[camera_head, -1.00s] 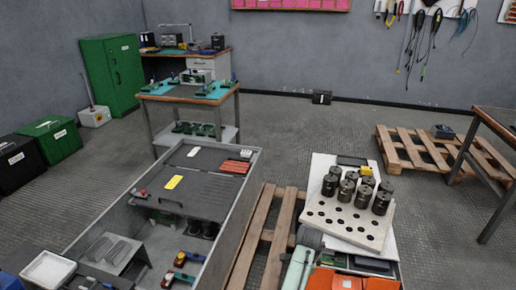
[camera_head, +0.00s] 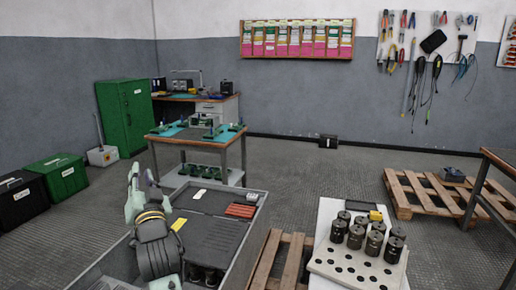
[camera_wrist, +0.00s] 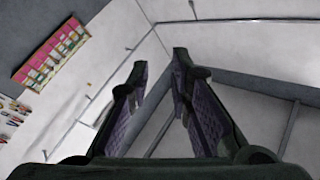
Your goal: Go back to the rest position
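My gripper (camera_head: 143,182) is raised in front of the grey workbench in the head view, with my wrist below it. In the wrist view its two fingers (camera_wrist: 158,85) stand apart with nothing between them, against the wall and ceiling. The capacitor bank's dark cylinders (camera_head: 356,237) stand in the holes of a pale perforated plate (camera_head: 345,270) at the lower right, well away from my gripper. Several holes at the plate's front are empty. My arm hides part of the grey workbench (camera_head: 252,225).
A work table (camera_head: 196,136) with teal mats stands behind the workbench. A green cabinet (camera_head: 124,115) and a green crate (camera_head: 62,177) are at the left. Wooden pallets lie on the floor at right (camera_head: 435,195) and below centre (camera_head: 282,258). The floor between is clear.

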